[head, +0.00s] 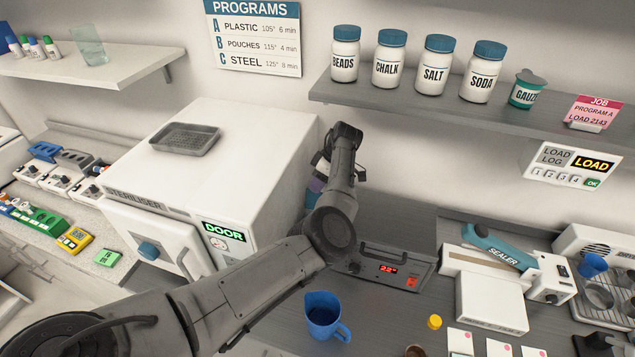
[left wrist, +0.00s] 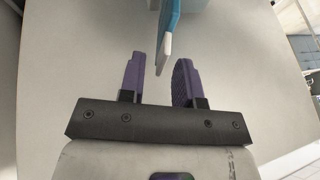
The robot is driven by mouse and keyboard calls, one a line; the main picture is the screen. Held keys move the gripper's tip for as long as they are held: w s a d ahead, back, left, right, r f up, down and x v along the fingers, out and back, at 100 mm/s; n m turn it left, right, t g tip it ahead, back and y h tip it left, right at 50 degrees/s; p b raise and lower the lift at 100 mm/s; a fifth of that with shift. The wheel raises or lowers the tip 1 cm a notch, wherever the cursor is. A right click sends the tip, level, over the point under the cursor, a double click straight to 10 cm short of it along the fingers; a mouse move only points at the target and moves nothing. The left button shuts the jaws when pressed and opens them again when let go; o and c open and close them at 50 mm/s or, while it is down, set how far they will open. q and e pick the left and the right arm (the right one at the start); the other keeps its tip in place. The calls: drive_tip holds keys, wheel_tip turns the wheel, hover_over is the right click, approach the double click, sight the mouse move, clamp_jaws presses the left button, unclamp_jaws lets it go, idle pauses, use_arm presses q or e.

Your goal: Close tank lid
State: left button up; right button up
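My left gripper (head: 319,178) reaches down beside the right side of the white steriliser (head: 250,150). My own arm hides much of it in the head view. In the left wrist view the left gripper (left wrist: 158,68) has its two purple fingers apart. A teal piece with a white edge (left wrist: 168,30) hangs in from the top, just beyond the fingertips and in line with the gap. It may be the tank lid, but only part shows. I cannot tell whether the fingers touch it. The tank is not clearly visible in the head view. My right gripper cannot be made out.
A perforated tray (head: 185,139) lies on the steriliser. A shelf (head: 450,112) with labelled jars is above my left arm. A blue jug (head: 324,316), a box with a red display (head: 385,268) and a sealer (head: 490,290) stand on the grey counter.

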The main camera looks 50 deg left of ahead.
use_arm(q)
drive_tip(key=shift+s+f, duration=0.1)
drive_tip(key=shift+f, duration=0.05)
clamp_jaws()
idle(0.5)
